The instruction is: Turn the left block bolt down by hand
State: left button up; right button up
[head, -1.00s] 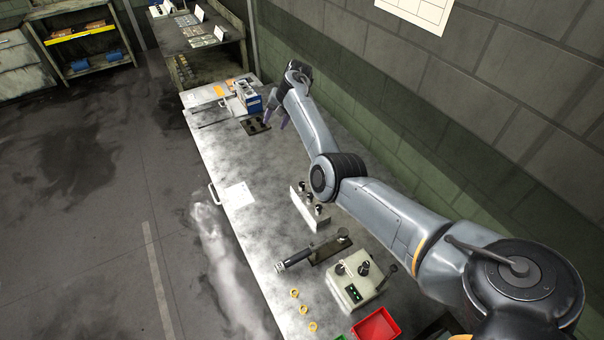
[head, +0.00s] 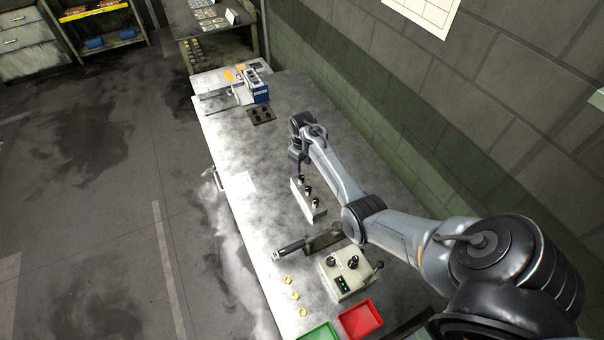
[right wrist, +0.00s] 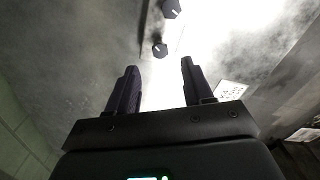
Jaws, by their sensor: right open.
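A pale block (head: 305,207) with a row of three dark-headed bolts lies on the bench in the head view. The left, farthest bolt (head: 300,180) stands just below my right gripper (head: 299,169). In the right wrist view a dark bolt head with a white mark (right wrist: 160,50) lies ahead of the gap between the fingers, and another head (right wrist: 172,8) shows beyond it. My right gripper (right wrist: 160,78) is open and empty, pointing down, with its fingers apart from the bolt. My left gripper is not in view.
A fixture with a black-handled lever (head: 290,248), a control box with knobs (head: 346,276), a red tray (head: 360,320) and a green tray (head: 319,332) stand nearer. Yellow rings (head: 295,296) lie along the front edge. A blue-and-white device (head: 256,88) stands at the far end.

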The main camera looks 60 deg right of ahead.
aim_at(302, 177)
jog(key=shift+f+b, duration=0.35)
jog(key=shift+f, duration=2.8)
grip_shut()
jog(key=shift+m, duration=0.3)
